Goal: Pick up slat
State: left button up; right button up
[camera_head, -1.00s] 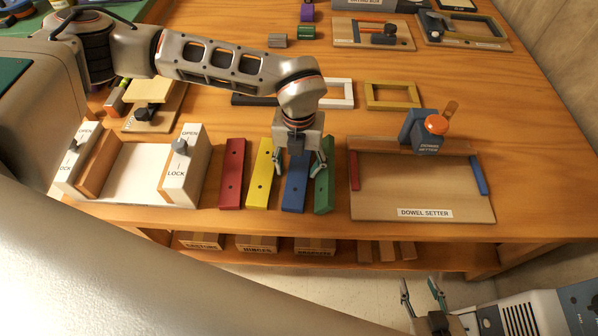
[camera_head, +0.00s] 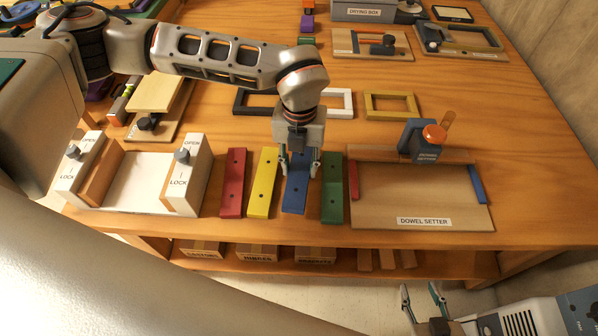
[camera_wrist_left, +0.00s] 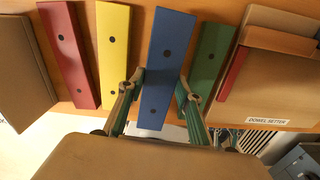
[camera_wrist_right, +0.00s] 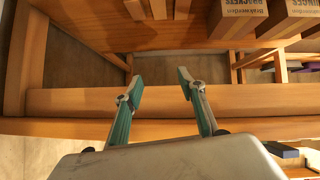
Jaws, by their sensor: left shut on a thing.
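Four slats lie side by side near the front edge of the workbench: red (camera_head: 233,184), yellow (camera_head: 263,184), blue (camera_head: 295,198) and green (camera_head: 332,188). Each has dark holes. My left gripper (camera_head: 300,165) is shut on the blue slat, one finger on each long side. In the left wrist view the blue slat (camera_wrist_left: 166,60) runs between the fingertips (camera_wrist_left: 160,86), with the yellow slat (camera_wrist_left: 113,45) to the left and the green slat (camera_wrist_left: 211,55) to the right. My right gripper (camera_head: 424,292) is open and empty, low in front of the bench; it also shows in the right wrist view (camera_wrist_right: 160,84).
A white-floored fixture with OPEN/LOCK blocks (camera_head: 190,170) stands left of the slats. The dowel setter tray (camera_head: 400,205) stands close to the right of the green slat. Black, white and yellow frames (camera_head: 390,114) lie behind. Labelled boxes (camera_head: 257,253) sit on the lower shelf.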

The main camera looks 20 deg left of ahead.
aim_at(299, 169)
pick_arm(q)
notch_tip(299, 169, up, 16)
jog(key=p, duration=0.1)
jog(key=shift+p, duration=0.3)
jog(key=shift+r, duration=0.1)
